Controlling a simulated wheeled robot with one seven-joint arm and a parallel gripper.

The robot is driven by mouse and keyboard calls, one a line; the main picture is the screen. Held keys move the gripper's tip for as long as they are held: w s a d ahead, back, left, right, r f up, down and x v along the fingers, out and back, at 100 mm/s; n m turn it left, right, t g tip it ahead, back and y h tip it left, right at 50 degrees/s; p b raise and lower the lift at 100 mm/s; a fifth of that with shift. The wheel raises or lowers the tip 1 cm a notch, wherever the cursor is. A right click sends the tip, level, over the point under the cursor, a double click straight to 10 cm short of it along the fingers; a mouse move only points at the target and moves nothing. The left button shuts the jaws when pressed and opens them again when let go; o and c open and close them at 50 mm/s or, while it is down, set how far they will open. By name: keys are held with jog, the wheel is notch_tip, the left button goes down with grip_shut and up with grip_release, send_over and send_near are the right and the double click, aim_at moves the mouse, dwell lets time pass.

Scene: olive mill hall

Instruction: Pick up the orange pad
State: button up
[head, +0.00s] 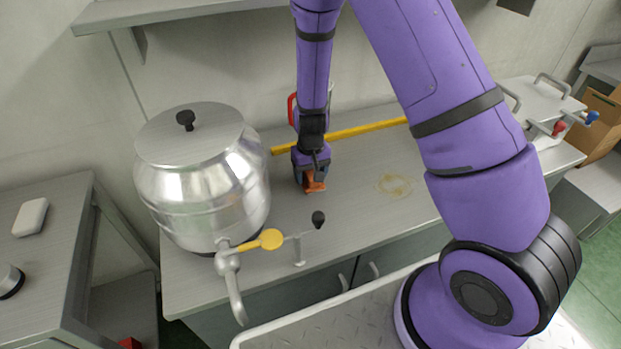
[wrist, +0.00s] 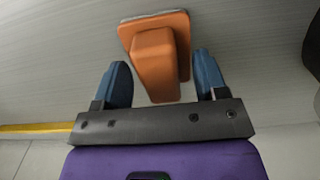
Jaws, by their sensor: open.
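The orange pad (wrist: 157,60) lies on the counter, with a flat base edged in grey and a raised orange grip block. In the head view the orange pad (head: 314,184) shows only in part, below my gripper's fingers. My gripper (wrist: 166,85) is open, with one blue finger on each side of the grip block's near end. There is a gap between each finger and the block. In the head view my gripper (head: 310,176) points down over the pad and hides much of it.
A large metal vat (head: 205,185) with a spout stands left of my gripper. A yellow strip (head: 365,130) runs along the back of the counter (head: 360,215). A brownish stain (head: 395,184) marks the clear counter to the right.

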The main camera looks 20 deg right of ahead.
jog(key=shift+c, duration=0.2)
jog(key=c, duration=1)
jog(key=shift+r, duration=0.15)
jog(key=shift+c, duration=0.2)
